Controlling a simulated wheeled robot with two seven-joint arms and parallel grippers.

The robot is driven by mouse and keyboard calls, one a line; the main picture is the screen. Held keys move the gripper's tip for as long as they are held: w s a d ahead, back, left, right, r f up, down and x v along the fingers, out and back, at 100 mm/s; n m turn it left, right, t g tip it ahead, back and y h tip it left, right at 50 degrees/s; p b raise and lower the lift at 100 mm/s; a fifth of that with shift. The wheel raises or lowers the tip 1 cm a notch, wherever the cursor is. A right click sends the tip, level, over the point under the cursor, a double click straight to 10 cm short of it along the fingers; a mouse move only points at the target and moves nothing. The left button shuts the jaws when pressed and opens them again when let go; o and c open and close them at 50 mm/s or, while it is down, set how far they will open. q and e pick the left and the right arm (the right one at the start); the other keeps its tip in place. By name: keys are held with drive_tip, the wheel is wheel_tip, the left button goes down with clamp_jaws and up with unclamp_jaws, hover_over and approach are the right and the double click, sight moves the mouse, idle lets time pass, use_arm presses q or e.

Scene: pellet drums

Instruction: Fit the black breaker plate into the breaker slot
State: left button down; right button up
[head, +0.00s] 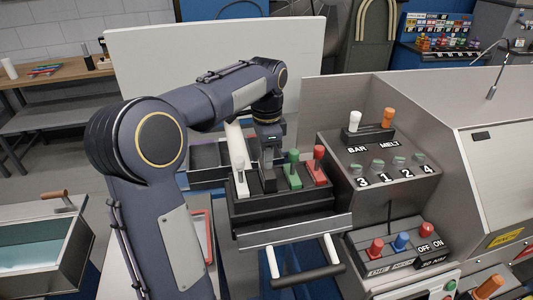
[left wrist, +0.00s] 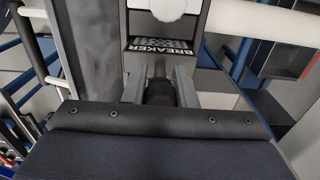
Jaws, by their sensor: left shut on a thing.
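My left gripper (head: 268,150) points down over a dark rack (head: 285,208) in the head view. It is shut on the black breaker plate's dark grip (left wrist: 160,92), which shows between the two grey fingers in the left wrist view. The plate's lower part is mostly hidden, so I cannot tell how deep it sits. A BREAKER label (left wrist: 160,52) with a dark patterned strip lies just beyond the fingertips. In the head view a white-knobbed plate (head: 240,186) stands left of the gripper; green (head: 293,168) and red (head: 318,165) ones stand right. My right gripper is not in view.
A drawer front with a black bar handle (head: 308,275) is below the rack. A steel machine with BAR and MELT knobs (head: 370,125) stands close on the right. A grey bin (head: 40,250) is at the left. A white panel (head: 215,65) stands behind.

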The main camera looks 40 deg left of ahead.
use_arm(q)
drive_tip(key=shift+f+b, duration=1.05)
drive_tip(key=shift+f, duration=0.65)
drive_tip(key=c, duration=1.1)
unclamp_jaws()
wheel_tip(320, 180, up, 8)
drive_tip(key=shift+f, duration=0.25)
drive_tip(key=shift+r, duration=0.15)
drive_tip(key=shift+s, duration=0.1)
